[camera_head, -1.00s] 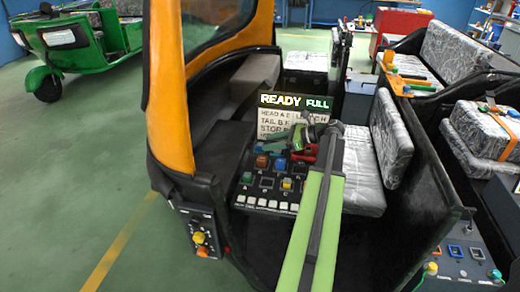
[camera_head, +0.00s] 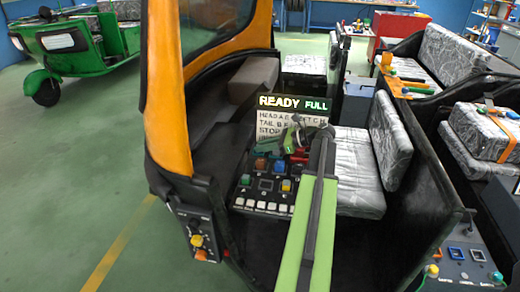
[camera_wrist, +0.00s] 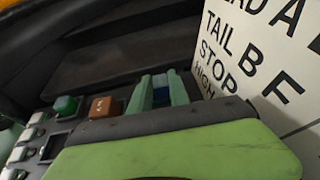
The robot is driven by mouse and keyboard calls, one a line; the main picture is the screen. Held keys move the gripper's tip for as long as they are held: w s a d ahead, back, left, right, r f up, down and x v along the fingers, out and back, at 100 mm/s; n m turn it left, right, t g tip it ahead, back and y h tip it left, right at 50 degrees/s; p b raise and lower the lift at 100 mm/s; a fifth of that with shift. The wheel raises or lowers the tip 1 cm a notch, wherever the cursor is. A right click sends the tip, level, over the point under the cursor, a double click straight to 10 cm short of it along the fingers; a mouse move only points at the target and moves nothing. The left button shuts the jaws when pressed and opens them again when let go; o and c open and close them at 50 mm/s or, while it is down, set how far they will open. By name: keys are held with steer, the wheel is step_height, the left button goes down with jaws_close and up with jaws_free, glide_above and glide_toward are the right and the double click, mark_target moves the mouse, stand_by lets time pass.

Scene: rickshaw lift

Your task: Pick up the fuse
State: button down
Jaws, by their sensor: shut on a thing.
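The blue fuse (camera_wrist: 160,82) shows between the two green fingers of my gripper (camera_wrist: 162,90) in the wrist view. The gripper is shut on it, and the fingers hide part of it. I cannot tell whether its lower end is still in its socket. In the head view my gripper (camera_head: 288,145) is over the far part of the black fuse panel (camera_head: 265,190), in front of the sign. A green fuse (camera_wrist: 65,105) and an orange fuse (camera_wrist: 103,106) sit in the panel to the left of the gripper in the wrist view.
A white lettered sign (camera_wrist: 250,50) stands close to the right of the fingers. A lit READY FULL display (camera_head: 295,103) is above it. The rickshaw's orange pillar (camera_head: 168,90) is left of the panel, and a patterned seat (camera_head: 355,180) is right. Green floor (camera_head: 70,180) is open at far left.

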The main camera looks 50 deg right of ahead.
step_height(320, 180, up, 10)
steer(key=p, duration=1)
steer(key=shift+w, duration=0.1)
